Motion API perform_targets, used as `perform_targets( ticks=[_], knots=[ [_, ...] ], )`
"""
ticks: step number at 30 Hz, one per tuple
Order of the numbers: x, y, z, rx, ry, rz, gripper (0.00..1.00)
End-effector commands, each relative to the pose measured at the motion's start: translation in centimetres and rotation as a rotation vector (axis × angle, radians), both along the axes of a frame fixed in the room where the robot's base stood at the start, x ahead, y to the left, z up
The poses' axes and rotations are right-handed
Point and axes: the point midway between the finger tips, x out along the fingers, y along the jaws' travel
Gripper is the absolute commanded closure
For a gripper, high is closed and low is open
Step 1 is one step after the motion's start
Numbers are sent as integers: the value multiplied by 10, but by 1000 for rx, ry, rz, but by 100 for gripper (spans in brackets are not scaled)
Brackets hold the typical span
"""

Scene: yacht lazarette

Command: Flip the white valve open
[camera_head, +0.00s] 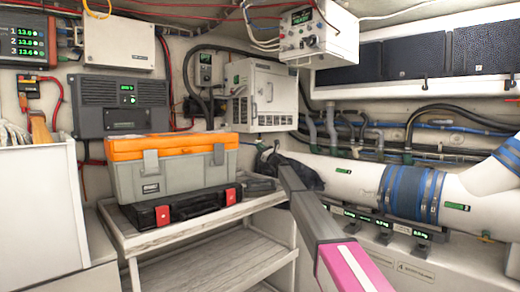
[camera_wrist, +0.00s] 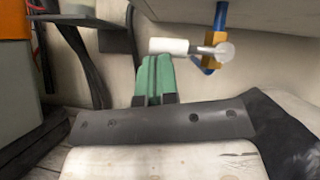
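The white valve handle (camera_wrist: 168,46) shows in the wrist view as a short white bar lying sideways. It joins a metal stem, a pale round knob (camera_wrist: 225,51) and a brass-coloured body (camera_wrist: 213,42) on a blue pipe. My gripper (camera_wrist: 155,60) has green fingers, which stand together with only a thin line between them. Their tips are just below the handle in the picture; I cannot tell whether they touch it. Nothing shows held between them. In the head view my gripper (camera_head: 263,149) is right of the toolbox, and I cannot make out the valve there.
An orange-and-grey toolbox (camera_head: 170,168) sits on a black case (camera_head: 182,207) on a shelf rack (camera_head: 150,239), close left of my gripper. Dark hoses (camera_wrist: 85,65) run behind it on the left. A pale overhang (camera_wrist: 270,12) is above the valve.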

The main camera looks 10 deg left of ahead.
Motion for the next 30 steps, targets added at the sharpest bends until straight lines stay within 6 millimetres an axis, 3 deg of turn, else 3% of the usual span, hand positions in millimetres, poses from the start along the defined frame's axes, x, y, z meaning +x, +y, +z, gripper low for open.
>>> perform_targets(
  ticks=[8,21,30],
  knots=[
    [-11,-11,-10,0,0,0,100],
    [-50,-53,-50,0,1,1,100],
    [-53,-58,-56,0,0,1,100]
  ],
)
